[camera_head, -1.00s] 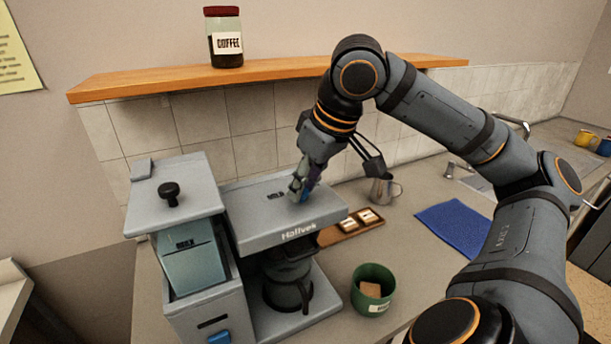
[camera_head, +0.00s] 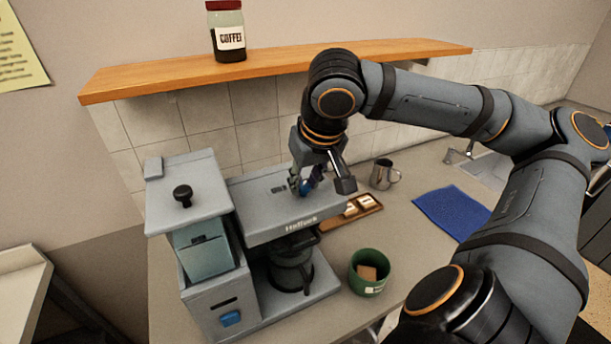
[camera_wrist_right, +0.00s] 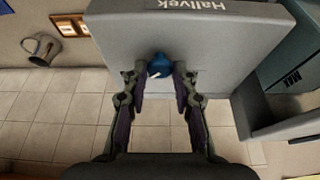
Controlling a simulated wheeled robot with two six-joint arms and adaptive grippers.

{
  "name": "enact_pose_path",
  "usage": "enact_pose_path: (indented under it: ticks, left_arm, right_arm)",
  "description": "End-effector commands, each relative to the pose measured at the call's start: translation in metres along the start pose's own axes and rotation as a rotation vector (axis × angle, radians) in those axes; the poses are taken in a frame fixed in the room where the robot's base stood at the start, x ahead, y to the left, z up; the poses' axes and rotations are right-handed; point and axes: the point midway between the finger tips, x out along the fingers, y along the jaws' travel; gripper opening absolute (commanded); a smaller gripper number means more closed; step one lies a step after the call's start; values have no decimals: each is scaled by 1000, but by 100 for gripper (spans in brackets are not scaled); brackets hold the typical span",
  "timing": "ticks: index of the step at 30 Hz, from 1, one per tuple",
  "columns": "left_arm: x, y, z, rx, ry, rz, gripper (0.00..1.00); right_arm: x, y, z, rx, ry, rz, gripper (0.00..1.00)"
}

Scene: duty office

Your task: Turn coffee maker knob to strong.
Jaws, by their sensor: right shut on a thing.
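The grey coffee maker (camera_head: 258,213) stands on the counter, with its flat top at the right. Its blue knob (camera_wrist_right: 160,64) sits on that top and carries a small white pointer mark. In the head view the knob is mostly hidden by my right gripper (camera_head: 306,188). The knob's setting labels cannot be read. My left gripper is not in view.
A glass carafe (camera_head: 290,269) stands under the brew head. A green bin (camera_head: 368,283), a wooden tray (camera_head: 334,222), a metal pitcher (camera_head: 383,174) and a blue cloth (camera_head: 451,212) lie to the right. A wooden shelf (camera_head: 290,68) with a coffee jar (camera_head: 227,38) runs above.

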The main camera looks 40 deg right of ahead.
Motion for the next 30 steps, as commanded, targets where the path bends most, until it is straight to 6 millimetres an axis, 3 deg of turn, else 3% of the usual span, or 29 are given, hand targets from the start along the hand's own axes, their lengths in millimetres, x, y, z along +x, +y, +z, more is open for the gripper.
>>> enact_pose_path:
  ticks: [7, 8, 13, 23, 30]
  left_arm:
    - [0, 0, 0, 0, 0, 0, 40]
    - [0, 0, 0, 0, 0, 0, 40]
    - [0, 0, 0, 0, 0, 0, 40]
    - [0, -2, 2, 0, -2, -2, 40]
    - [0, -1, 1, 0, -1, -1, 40]
  right_arm:
    - [0, 0, 0, 0, 1, 0, 0]
    - [0, 0, 0, 0, 1, 0, 29]
    - [0, 0, 0, -1, 0, 0, 50]
    - [-1, 0, 0, -2, 0, 2, 50]
    - [-21, 3, 0, -5, 0, 10, 50]
